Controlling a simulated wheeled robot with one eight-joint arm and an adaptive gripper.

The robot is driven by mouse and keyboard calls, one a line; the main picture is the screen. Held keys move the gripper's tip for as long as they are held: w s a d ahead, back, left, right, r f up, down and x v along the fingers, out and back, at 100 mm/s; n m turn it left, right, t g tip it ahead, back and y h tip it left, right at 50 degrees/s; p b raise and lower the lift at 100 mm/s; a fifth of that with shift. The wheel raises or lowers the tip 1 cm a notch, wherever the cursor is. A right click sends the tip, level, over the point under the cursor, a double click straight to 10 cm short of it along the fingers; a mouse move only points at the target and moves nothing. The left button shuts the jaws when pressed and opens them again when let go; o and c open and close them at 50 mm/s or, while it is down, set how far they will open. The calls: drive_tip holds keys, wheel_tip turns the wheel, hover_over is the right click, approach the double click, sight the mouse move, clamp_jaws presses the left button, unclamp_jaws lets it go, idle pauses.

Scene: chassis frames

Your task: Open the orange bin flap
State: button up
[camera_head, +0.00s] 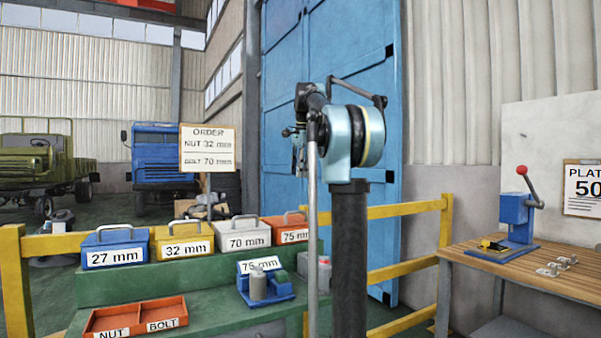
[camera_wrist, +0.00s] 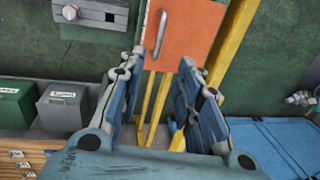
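In the wrist view, an orange panel (camera_wrist: 182,30) with a grey bar handle (camera_wrist: 160,34) is at the top centre, and it looks closed. My gripper (camera_wrist: 163,58) is open and empty, its fingertips near the panel's lower edge in the picture. I cannot tell how far off the panel is. In the head view, an orange bin (camera_head: 291,236) labelled 75 mm with a handle on top stands at the right end of a row of bins. I cannot tell whether it is the wrist view's panel. My gripper (camera_head: 299,157) shows there small and partly hidden by my arm.
Blue (camera_head: 116,257), yellow (camera_head: 184,252) and grey (camera_head: 243,242) lidded bins share the green bench. An orange tray (camera_head: 168,310) is in front. Yellow rails (camera_head: 412,207) run behind. A wooden table (camera_head: 520,262) with a blue press (camera_head: 513,213) stands at right.

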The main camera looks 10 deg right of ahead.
drive_tip(key=shift+s+r+n, duration=0.15)
drive_tip(key=shift+s+n, duration=0.35)
drive_tip(key=shift+s, duration=0.75)
